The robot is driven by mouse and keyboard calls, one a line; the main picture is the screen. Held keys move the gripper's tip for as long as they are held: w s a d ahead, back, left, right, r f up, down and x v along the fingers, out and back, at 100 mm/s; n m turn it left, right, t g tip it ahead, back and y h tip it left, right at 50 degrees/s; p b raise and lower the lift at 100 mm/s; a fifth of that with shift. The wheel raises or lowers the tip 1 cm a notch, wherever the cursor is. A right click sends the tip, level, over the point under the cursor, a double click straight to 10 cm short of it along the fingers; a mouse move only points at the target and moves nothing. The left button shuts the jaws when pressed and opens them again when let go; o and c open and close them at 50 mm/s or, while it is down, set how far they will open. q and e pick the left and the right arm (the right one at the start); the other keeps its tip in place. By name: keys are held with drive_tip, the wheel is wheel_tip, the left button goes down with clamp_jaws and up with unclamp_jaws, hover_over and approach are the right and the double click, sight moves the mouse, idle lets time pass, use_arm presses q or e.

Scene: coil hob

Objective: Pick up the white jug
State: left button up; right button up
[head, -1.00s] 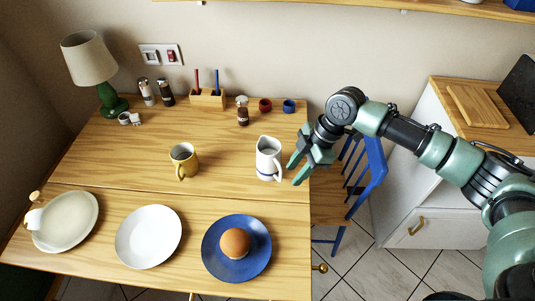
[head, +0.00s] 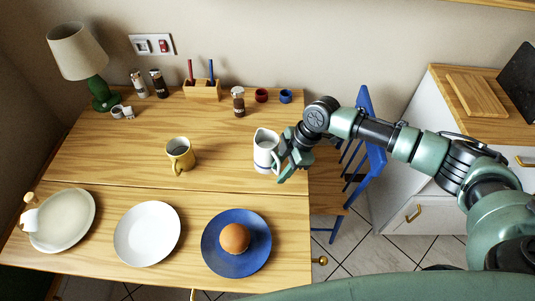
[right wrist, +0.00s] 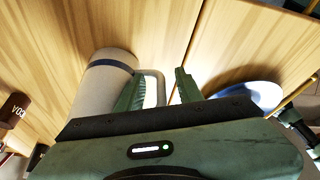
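The white jug (head: 265,152) stands upright on the wooden table (head: 215,130), near its right edge, with its handle toward my right gripper. My right gripper (head: 282,163) is at the handle side of the jug with its fingers apart. In the right wrist view the jug (right wrist: 103,84) lies to the left, and its handle (right wrist: 160,86) shows between the two open fingers (right wrist: 158,92). I cannot tell whether a finger touches the handle or passes through its loop. My left gripper is not in view.
A yellow mug (head: 180,156) stands left of the jug. A blue plate (head: 221,262) with a bun (head: 235,238) and a white plate (head: 147,234) are at the front. A blue chair (head: 368,150) is right of the table.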

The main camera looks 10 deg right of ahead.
clamp_jaws()
drive_tip(key=shift+s, duration=0.15)
drive_tip(key=shift+s+f, duration=0.1)
drive_tip(key=shift+f, duration=0.1)
idle(1.0)
drive_tip(key=shift+r, duration=0.1)
